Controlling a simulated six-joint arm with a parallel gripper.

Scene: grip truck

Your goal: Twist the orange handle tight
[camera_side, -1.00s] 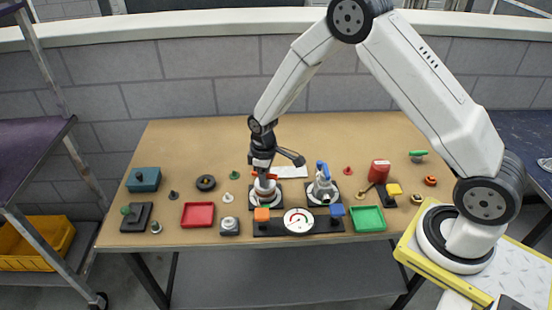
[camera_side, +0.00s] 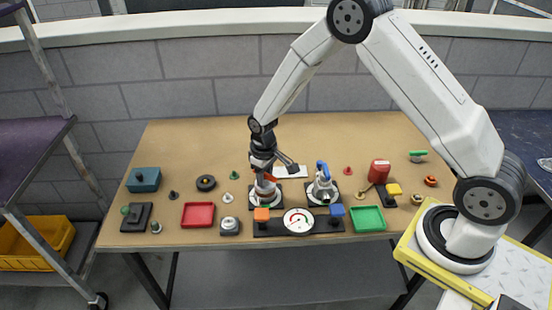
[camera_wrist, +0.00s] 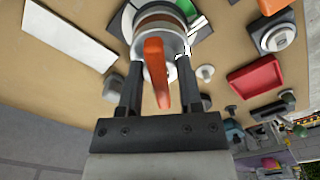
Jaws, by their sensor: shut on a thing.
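The orange handle (camera_wrist: 155,68) sits on top of a white round fixture (camera_wrist: 160,30) with a dark base plate. In the wrist view the handle lies between the two fingers of my gripper (camera_wrist: 158,75), pointing back toward the palm. My gripper is shut on it. In the side view my gripper (camera_side: 264,176) points down over the fixture (camera_side: 264,194) at the middle of the table, and the handle is mostly hidden by the fingers. A green mark shows on the fixture's side in the wrist view.
A blue-handled fixture (camera_side: 323,188) stands just right. A red tray (camera_side: 198,214) lies left, a green tray (camera_side: 367,219) right.

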